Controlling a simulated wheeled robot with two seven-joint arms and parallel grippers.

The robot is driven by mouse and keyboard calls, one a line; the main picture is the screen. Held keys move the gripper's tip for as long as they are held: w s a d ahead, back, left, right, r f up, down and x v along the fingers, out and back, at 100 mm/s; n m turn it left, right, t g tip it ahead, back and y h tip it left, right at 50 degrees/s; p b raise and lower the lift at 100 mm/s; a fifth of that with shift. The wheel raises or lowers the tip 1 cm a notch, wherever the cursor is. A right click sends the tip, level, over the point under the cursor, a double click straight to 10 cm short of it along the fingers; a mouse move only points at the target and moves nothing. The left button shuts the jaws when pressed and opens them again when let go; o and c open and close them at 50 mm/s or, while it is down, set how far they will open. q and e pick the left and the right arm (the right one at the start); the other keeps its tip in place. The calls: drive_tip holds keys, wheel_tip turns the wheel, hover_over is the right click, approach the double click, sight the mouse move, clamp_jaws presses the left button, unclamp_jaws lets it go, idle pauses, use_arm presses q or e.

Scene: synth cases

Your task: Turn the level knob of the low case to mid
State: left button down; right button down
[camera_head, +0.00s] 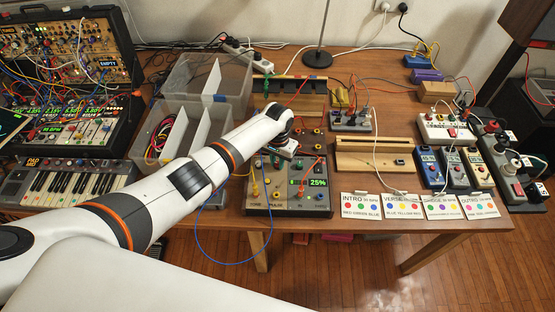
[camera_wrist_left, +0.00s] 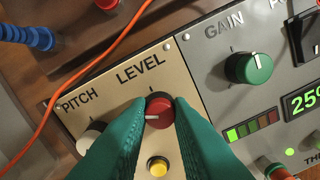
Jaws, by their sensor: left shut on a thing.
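The low case (camera_head: 262,209) stands near the table's front edge, with a display (camera_head: 318,183) reading 25%. In the left wrist view its cream panel (camera_wrist_left: 112,95) carries the red level knob (camera_wrist_left: 159,112), whose white pointer line points to the left of the picture. My left gripper (camera_head: 284,146) is over the case's back part and hides the knob in the head view. In the left wrist view its green fingers (camera_wrist_left: 159,104) are shut on the level knob, one on each side. My right gripper is not in view.
A green gain knob (camera_wrist_left: 249,64) is at the right. An orange cable (camera_wrist_left: 85,75) crosses beside the panel. A wooden stand (camera_head: 372,164) is right of the case.

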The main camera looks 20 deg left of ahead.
sight(277, 163)
use_arm(q)
drive_tip(key=m, duration=1.2)
drive_tip(key=shift+w, duration=0.1)
drive_tip(key=shift+m, duration=0.3)
idle(0.3)
drive_tip(key=c, duration=1.3)
unclamp_jaws()
drive_tip(key=shift+r, duration=0.15)
wheel_tip(277, 163, up, 12)
drive_tip(key=b, duration=0.1)
drive_tip(key=shift+f, duration=0.2)
